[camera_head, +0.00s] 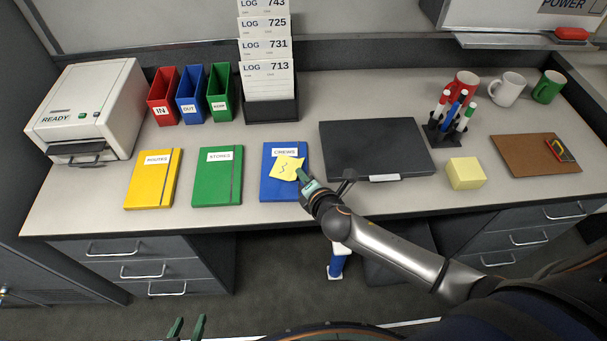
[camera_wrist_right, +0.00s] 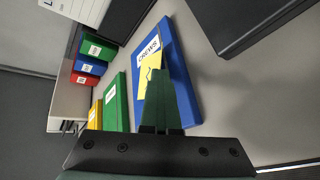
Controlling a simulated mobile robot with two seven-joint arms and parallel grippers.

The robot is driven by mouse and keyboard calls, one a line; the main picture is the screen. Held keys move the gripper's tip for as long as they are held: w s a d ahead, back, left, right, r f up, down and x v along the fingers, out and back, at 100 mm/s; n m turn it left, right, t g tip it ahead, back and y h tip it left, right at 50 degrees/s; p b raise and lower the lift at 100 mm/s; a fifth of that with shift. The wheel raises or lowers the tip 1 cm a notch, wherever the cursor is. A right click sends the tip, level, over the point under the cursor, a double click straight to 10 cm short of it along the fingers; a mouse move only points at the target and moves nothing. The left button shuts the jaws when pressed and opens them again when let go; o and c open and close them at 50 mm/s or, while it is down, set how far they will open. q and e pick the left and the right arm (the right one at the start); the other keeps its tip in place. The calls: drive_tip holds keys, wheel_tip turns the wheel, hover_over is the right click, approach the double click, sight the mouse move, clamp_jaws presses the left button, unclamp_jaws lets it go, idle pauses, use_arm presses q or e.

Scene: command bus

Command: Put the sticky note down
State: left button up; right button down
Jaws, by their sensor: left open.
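The yellow sticky note (camera_head: 286,168), with a dark scribble on it, is over the blue CREWS binder (camera_head: 283,192). I cannot tell whether it touches the cover. My right gripper (camera_head: 303,176) is shut on the note's right edge. In the right wrist view, the note (camera_wrist_right: 150,73) shows just beyond the closed fingertips (camera_wrist_right: 159,82), with the blue binder (camera_wrist_right: 180,75) behind it. My left gripper (camera_head: 187,326) is open and empty at the bottom edge of the head view, away from the desk.
Green STORES (camera_head: 218,184) and yellow (camera_head: 152,190) binders lie to the left. A closed dark laptop (camera_head: 375,145) lies to the right, with a yellow note pad (camera_head: 465,173) beyond it. A pen holder (camera_head: 443,133), a brown clipboard (camera_head: 525,154) and a log rack (camera_head: 270,110) also stand on the desk.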

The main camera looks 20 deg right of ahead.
drive_tip(key=shift+f, duration=0.2)
drive_tip(key=c, duration=1.4)
unclamp_jaws()
drive_tip(key=shift+c, duration=0.2)
drive_tip(key=shift+r+p, duration=0.35)
drive_tip(key=shift+r, duration=0.2)
drive_tip(key=v, duration=1.1)
drive_tip(key=s+f+m+g+y, duration=0.2)
drive_tip(key=s+f+m, duration=1)
drive_tip(key=m, duration=0.9)
drive_tip(key=shift+s+a+f+m+g+p, duration=0.25)
drive_tip(key=shift+s+a+m+g+p, duration=0.2)
drive_tip(key=shift+g, duration=0.25)
